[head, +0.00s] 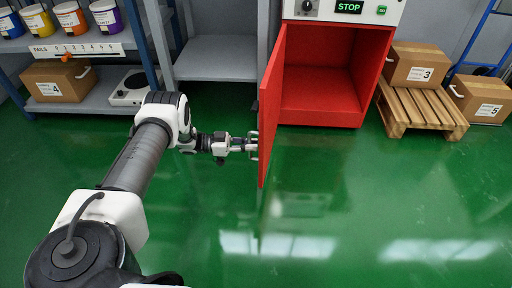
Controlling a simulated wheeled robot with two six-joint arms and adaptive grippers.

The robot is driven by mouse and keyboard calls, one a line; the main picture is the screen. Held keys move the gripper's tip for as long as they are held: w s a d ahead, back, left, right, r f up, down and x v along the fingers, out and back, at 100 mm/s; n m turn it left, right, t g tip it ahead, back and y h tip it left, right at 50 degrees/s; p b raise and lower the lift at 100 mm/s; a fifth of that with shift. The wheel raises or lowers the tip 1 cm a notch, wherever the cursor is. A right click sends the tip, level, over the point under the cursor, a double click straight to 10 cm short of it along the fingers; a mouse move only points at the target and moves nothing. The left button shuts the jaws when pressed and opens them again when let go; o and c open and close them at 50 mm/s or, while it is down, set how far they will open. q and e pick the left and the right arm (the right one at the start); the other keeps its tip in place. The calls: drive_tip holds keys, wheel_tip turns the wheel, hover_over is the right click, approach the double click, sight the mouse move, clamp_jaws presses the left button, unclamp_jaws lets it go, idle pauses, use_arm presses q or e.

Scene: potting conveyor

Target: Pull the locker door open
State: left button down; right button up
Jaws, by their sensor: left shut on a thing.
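The red locker (318,92) stands at the back centre, and its inside shows as an empty red space. Its door (271,112) is hinged on the left and stands wide open, swung out toward me. My left gripper (252,147) is at the outer left face of the door, near its free edge, and is shut on the door's handle. The handle itself is mostly hidden by the fingers. My right gripper is not in the picture.
A panel reading STOP (349,7) is above the locker. A pallet (421,108) with box 3 (417,66) stands to the right. Shelves with pails and box 4 (58,82) are at the left. The green floor (370,200) in front is clear.

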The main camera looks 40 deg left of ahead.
use_arm(q)
drive_tip(key=shift+s+a+f, duration=0.1)
drive_tip(key=shift+s+a, duration=0.15)
drive_tip(key=shift+a, duration=0.25)
drive_tip(key=c, duration=1.2)
unclamp_jaws()
drive_tip(key=shift+a, duration=0.1)
drive_tip(key=v, duration=1.2)
